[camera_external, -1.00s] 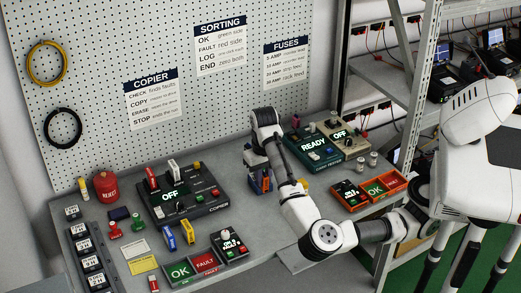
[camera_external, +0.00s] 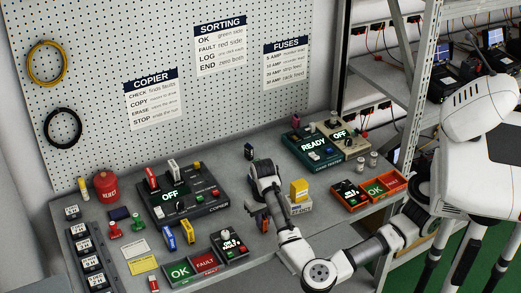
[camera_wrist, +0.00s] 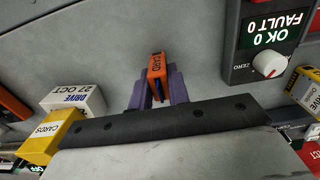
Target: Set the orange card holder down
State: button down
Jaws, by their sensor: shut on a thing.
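The orange card holder (camera_wrist: 157,68) sits between the two purple fingers of my gripper (camera_wrist: 158,90) in the wrist view, with a dark label reading CARD on it. My gripper is shut on it. In the external view my gripper (camera_external: 263,222) is low over the front middle of the bench, and only a small orange part of the holder shows beside it. I cannot tell whether the holder touches the bench top.
A white drive box (camera_external: 299,205) with a yellow cards block (camera_external: 299,189) stands just right of my gripper. The counter box with OK and FAULT readings (camera_external: 230,246) is to the left. Grey bench top is bare around the holder.

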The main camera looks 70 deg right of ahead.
jog(key=shift+f, duration=0.3)
jog(key=shift+f, duration=0.15)
jog(key=c, duration=1.3)
grip_release()
jog(key=shift+c, duration=0.2)
notch_tip(320, 180, up, 12)
jog(key=b, duration=0.1)
jog(key=shift+r, duration=0.2)
